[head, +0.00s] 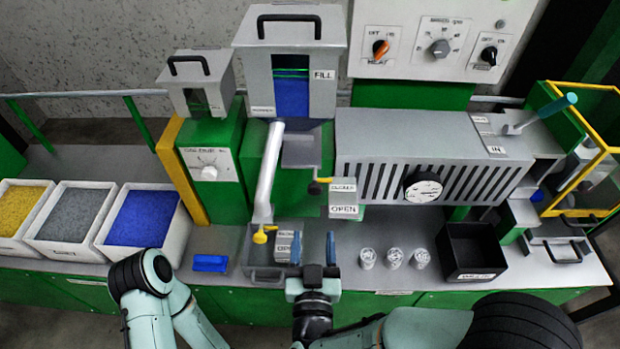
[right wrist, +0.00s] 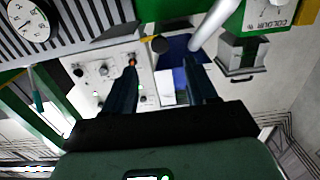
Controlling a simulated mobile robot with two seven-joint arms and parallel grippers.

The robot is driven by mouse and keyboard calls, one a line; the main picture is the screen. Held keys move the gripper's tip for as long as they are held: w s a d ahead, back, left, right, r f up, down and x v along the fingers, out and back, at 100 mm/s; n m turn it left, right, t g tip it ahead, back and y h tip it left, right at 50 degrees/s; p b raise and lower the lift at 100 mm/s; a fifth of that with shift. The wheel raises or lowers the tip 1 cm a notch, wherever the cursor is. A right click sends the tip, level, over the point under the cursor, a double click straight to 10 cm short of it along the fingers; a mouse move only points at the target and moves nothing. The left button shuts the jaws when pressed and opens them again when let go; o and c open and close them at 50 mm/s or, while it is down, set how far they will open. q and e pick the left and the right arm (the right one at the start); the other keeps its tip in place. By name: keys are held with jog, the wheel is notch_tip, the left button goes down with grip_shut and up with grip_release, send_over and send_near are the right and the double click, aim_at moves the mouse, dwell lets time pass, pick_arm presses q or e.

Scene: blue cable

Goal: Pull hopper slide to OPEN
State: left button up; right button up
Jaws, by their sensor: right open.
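The hopper (head: 325,95), marked FILL, holds blue material behind its window. Below it is a grey slide plate (head: 300,152), with a dark round knob (head: 314,188) at its front end. A sign (head: 343,209) reading OPEN is right of the knob. My right gripper (head: 313,238) is open and empty, its fingers pointing toward the machine below and in front of the knob. In the right wrist view the knob (right wrist: 159,45) appears between and just beyond the fingertips, apart from them. Part of my left arm shows at lower left; its gripper is not visible.
A white slanted tube (head: 268,172) and a yellow-handled valve (head: 264,234) are left of the fingers. Clear cups (head: 394,258) and a black bin (head: 470,252) stand to the right. The barrel with a gauge (head: 423,187) is right of the slide.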

aim_at(315, 191)
jog(key=w, duration=0.4)
jog(key=w+p, duration=0.1)
jog(key=w, duration=0.3)
jog(key=w+r, duration=0.1)
jog(key=w, duration=0.4)
jog(key=shift+d+p, duration=0.1)
jog(key=shift+p, duration=0.3)
